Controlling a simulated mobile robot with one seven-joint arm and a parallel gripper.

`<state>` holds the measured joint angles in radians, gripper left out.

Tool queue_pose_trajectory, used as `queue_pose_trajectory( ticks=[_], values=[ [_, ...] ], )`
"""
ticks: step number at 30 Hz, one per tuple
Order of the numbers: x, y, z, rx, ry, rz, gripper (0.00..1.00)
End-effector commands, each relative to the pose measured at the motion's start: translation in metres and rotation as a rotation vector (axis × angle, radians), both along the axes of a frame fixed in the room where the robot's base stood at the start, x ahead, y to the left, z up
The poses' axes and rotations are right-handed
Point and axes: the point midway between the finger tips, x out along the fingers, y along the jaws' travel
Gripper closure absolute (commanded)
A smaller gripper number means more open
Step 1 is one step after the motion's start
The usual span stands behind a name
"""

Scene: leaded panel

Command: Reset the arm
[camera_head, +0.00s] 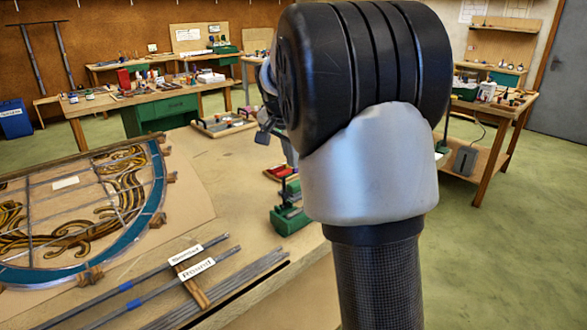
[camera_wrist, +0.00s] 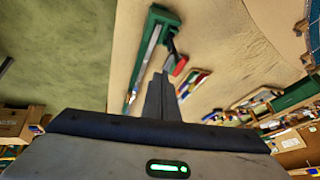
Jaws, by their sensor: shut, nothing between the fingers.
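My arm stands large in the head view, rising from the bottom right with a black joint and a silver link. It hides most of my gripper there; only a small grey part shows at the arm's left edge. In the wrist view my gripper (camera_wrist: 161,78) points away from the camera, its two fingers together with nothing between them. Past the fingertips, the bench tool with a green body (camera_wrist: 158,20) and a metal bar shows on the tan bench top. The green tool (camera_head: 290,215) is also in the head view, just left of my arm. Its exact distance from my fingers is unclear.
The leaded panel (camera_head: 72,208) with a blue-green border lies on the bench at left, held by wooden blocks. Lead strips (camera_head: 150,285) labelled "Round" lie at the front edge. An open tray (camera_head: 224,123) sits farther back. Green floor (camera_head: 500,235) is clear at right.

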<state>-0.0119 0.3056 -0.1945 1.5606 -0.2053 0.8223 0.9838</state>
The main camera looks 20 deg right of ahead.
Motion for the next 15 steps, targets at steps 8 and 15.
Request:
queue_pose_trajectory(
  ticks=[8,15],
  values=[
    [-0.012,0.011,0.035,-0.002,-0.001,0.0,1.0],
    [-0.02,0.014,0.044,0.0,0.0,0.013,1.0]
  ],
)
